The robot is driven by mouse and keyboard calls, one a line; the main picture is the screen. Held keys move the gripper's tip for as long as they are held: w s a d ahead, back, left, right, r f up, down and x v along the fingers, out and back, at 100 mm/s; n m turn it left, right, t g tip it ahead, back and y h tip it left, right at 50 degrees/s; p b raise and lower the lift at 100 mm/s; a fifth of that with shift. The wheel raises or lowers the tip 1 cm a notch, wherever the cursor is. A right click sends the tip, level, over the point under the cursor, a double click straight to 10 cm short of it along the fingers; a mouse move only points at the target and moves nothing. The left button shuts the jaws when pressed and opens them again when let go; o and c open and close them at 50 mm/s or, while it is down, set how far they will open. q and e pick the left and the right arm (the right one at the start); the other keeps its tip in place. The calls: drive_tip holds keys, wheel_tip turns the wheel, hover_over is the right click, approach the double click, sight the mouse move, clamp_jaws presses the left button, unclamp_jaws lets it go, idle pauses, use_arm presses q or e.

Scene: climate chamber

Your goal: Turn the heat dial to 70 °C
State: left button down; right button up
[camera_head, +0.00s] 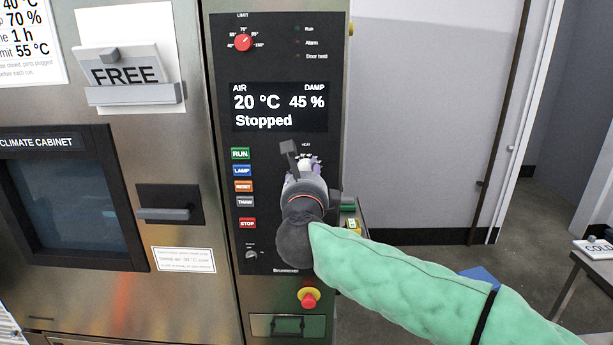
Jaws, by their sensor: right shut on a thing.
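The climate cabinet's dark control panel (228,200) stands upright in the middle of the view. Its display (279,107) reads AIR 20 °C, DAMP 45 % and Stopped. Below the display is a small HEAT label (306,145), with a few scale marks just under it. My right gripper (297,163) is at the heat dial and shut on it. The gripper and its dark wrist hide nearly all of the dial, so its pointer and setting cannot be read. My left gripper is not in view.
A red LIMIT dial (243,42) is above the display. Coloured buttons, including RUN (240,154) and STOP (247,223), line the panel's left side. A red emergency knob (309,298) is below. A door handle (165,214) sticks out at left.

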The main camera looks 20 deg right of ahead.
drive_tip(key=shift+a, duration=0.15)
drive_tip(key=o, duration=1.1)
drive_tip(key=shift+o, duration=0.2)
drive_tip(key=v, duration=1.2)
